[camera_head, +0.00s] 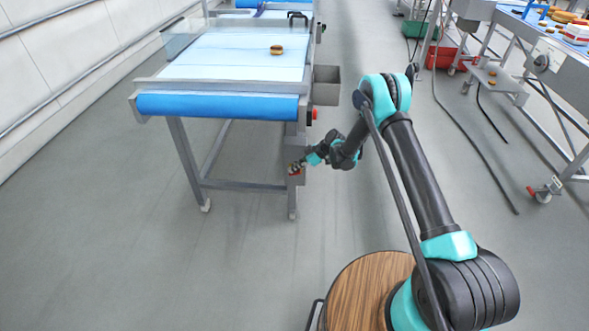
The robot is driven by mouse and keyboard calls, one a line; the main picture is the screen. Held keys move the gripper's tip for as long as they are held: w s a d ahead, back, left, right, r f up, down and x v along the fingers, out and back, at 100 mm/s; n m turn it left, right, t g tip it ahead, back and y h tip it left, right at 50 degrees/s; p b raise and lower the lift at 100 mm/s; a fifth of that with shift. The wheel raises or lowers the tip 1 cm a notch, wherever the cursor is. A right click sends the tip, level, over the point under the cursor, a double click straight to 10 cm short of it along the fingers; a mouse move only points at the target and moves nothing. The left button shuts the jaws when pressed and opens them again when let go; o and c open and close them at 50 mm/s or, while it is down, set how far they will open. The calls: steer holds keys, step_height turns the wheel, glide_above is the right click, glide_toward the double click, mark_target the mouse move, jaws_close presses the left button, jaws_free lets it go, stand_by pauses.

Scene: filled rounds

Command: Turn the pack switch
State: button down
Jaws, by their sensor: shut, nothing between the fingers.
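The pack switch is probably on the grey box (297,146) on the front right leg of the near conveyor. The switch itself is too small and too covered by my gripper to make out. My gripper (296,168) is at the lower part of this box, reaching in from the right. It is shut with nothing held. A small red and orange patch shows at its fingertips; I cannot tell whether they touch the switch. A red knob (314,115) sticks out higher up on the conveyor's right side, above my gripper.
The conveyor (238,60) has a blue front roller and a filled round (276,49) on its belt. A grey bin (326,85) hangs on its right side. Another steel machine (560,75) stands at the right, with cables on the floor. Floor between is open.

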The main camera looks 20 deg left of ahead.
steer(key=shift+s+a+f, duration=0.1)
steer(key=shift+s+a, duration=0.1)
steer(key=shift+a, duration=0.5)
stand_by(0.5)
steer(key=shift+a, duration=0.45)
steer(key=shift+w+d+r, duration=0.1)
steer(key=shift+d+r, duration=0.05)
steer(key=shift+r, duration=0.05)
steer(key=shift+w+d+r+y, duration=0.7)
steer(key=shift+d+r, duration=1.9)
steer(key=shift+d, duration=1.75)
steer(key=shift+g, duration=0.3)
steer(key=x, duration=0.8)
steer(key=shift+w+a+f, duration=0.1)
steer(key=shift+a+f, duration=0.2)
